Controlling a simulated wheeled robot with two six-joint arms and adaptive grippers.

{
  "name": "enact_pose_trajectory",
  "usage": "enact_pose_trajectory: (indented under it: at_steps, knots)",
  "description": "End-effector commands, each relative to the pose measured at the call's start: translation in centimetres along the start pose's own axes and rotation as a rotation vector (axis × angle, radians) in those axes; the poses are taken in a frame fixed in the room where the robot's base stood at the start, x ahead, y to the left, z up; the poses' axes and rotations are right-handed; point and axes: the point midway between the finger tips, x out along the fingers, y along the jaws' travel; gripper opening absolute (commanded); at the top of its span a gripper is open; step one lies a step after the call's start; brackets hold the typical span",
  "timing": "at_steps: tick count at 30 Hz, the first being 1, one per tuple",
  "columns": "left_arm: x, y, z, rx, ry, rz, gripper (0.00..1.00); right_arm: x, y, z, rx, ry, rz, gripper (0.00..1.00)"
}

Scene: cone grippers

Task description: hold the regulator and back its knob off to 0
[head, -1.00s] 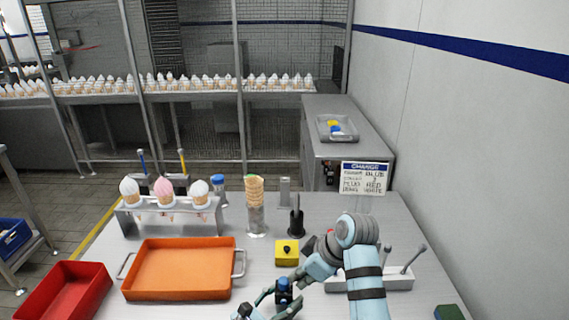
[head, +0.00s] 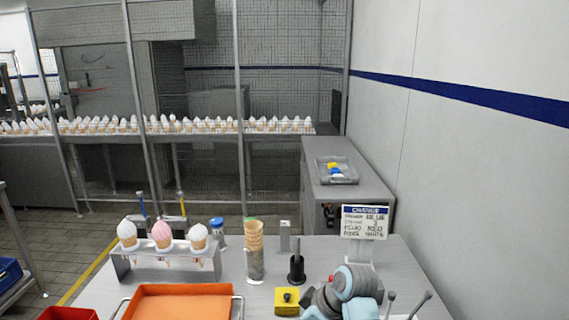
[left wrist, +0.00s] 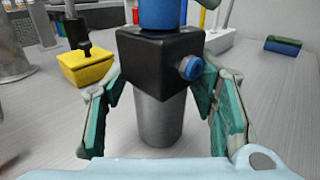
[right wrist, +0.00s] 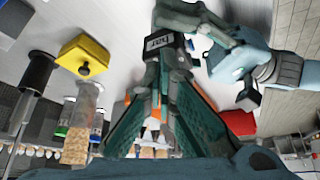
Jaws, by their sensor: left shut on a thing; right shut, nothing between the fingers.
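The regulator (left wrist: 160,60) is a black block with a blue knob (left wrist: 162,12) on top, a blue side fitting (left wrist: 190,68) and a grey metal cylinder below. My left gripper (left wrist: 155,95) is shut on it, one finger on each side, and it looks upright in the left wrist view. The knob's top is cut off there, so its setting does not show. In the right wrist view, my right gripper (right wrist: 168,72) is shut and empty, its tips close to a dark block with pale markings (right wrist: 158,40); contact cannot be told.
A yellow block (head: 287,302) with a black top piece, a black post (head: 296,268) and a cone stack (head: 255,240) stand on the table. An orange tray (head: 180,303) and a cone rack (head: 160,253) are at left. A sign (head: 364,222) stands at right.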

Motion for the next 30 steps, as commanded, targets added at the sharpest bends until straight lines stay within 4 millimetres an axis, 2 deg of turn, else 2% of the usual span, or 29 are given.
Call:
enact_pose_trajectory:
  at_steps: [14, 30]
  knots:
    - [0.0, -0.1, -0.1, 0.0, 0.001, -0.002, 0.17, 0.1, -0.3, -0.1, -0.001, 0.001, -0.003, 0.0]
    - [0.0, -0.1, -0.1, -0.001, 0.001, -0.002, 0.17, 0.2, -1.8, -0.1, 0.0, 0.0, -0.005, 0.0]
